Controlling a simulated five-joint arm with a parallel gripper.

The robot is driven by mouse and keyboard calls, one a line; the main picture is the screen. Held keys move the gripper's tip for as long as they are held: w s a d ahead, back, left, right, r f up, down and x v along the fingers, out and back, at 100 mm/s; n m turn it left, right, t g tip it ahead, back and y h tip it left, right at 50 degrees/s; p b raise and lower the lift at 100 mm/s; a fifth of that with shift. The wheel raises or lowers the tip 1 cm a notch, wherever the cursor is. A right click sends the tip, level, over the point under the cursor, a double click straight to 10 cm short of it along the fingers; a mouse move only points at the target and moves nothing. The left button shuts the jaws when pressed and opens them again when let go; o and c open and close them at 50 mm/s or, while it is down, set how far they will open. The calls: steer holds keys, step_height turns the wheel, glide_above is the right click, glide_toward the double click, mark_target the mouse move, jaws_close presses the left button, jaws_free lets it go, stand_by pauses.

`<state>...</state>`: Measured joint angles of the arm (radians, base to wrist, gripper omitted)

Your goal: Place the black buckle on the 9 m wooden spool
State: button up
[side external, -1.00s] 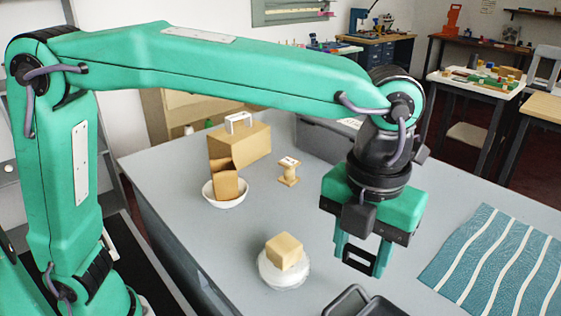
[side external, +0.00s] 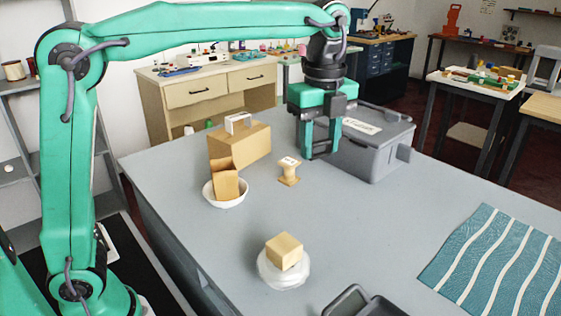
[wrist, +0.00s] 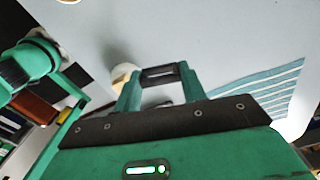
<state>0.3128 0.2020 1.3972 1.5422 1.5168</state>
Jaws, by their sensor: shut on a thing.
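The wooden spool (side external: 289,172) stands upright on the grey counter, with a small white label on its top; the writing is too small to read. My gripper (side external: 320,154) is shut on the black buckle (wrist: 160,69), a small dark rectangular frame held between the fingertips. In the side view the gripper points down, to the right of the spool and a little behind it, beside the grey bin. The buckle is hard to make out there. In the wrist view a tan edge (wrist: 68,1) shows at the top left; I cannot tell if it is the spool.
A grey lidded bin (side external: 375,150) stands close behind my gripper. Left of the spool are a cardboard box (side external: 247,147) and a white bowl (side external: 224,202) with a brown block. A tan block (side external: 284,251) sits on a white round dish. A teal striped cloth (side external: 495,262) lies right.

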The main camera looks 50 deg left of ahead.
steer(key=a+n, duration=0.2)
steer(key=a, duration=0.1)
steer(key=w+a+r+n, duration=0.1)
steer(key=a, duration=0.1)
steer(key=shift+w, duration=0.1)
glide_above(290, 161)
step_height(290, 161, down, 7)
steer(key=shift+a+r, duration=0.1)
steer(key=shift+f, duration=2.05)
steer(key=shift+f, duration=0.1)
steer(key=o, duration=0.9)
steer(key=shift+o, duration=0.2)
